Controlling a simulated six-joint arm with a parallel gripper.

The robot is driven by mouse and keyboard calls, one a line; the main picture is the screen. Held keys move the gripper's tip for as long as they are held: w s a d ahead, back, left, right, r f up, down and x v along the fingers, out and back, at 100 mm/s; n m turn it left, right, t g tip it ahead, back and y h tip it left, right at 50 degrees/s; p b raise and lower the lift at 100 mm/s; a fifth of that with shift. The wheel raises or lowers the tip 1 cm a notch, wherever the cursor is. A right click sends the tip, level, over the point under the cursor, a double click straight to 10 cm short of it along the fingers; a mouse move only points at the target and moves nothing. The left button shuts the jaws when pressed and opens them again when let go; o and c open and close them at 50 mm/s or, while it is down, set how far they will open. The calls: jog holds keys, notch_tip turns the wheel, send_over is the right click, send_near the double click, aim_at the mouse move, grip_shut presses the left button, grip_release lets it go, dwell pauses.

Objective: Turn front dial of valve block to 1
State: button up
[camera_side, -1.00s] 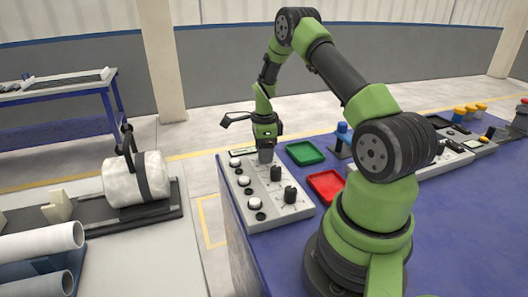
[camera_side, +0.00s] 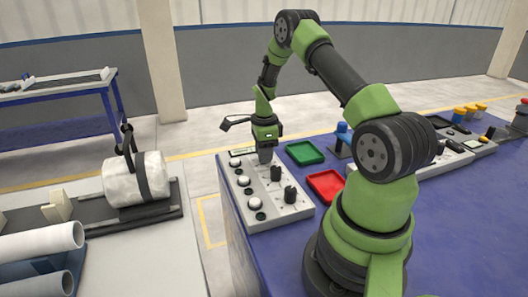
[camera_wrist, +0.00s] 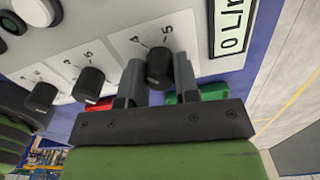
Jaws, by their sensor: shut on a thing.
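The valve block (camera_side: 262,218) is a light grey panel at the near-left edge of the blue table. It carries a row of black dials and a row of round buttons. My gripper (camera_side: 265,157) points down at the block's far end. In the wrist view my gripper (camera_wrist: 159,72) is shut on the black dial (camera_wrist: 160,66) closest to the "0 L/" display (camera_wrist: 234,27). The middle dial (camera_wrist: 88,84) and the end dial (camera_wrist: 41,97) stand free. Numbered scales lie beside the dials; the held dial's pointer is too unclear to read.
A green tray (camera_side: 305,153) and a red tray (camera_side: 326,185) lie right of the block. A blue-topped object (camera_side: 343,131) stands behind them. A white roll (camera_side: 137,180) and pipes (camera_side: 42,243) are on the left bench. Another control panel is at the right.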

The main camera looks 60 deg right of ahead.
jog(key=n, duration=1.8)
jog(key=shift+n, duration=0.3)
jog(key=n, duration=1.2)
jog(key=shift+n, duration=2.2)
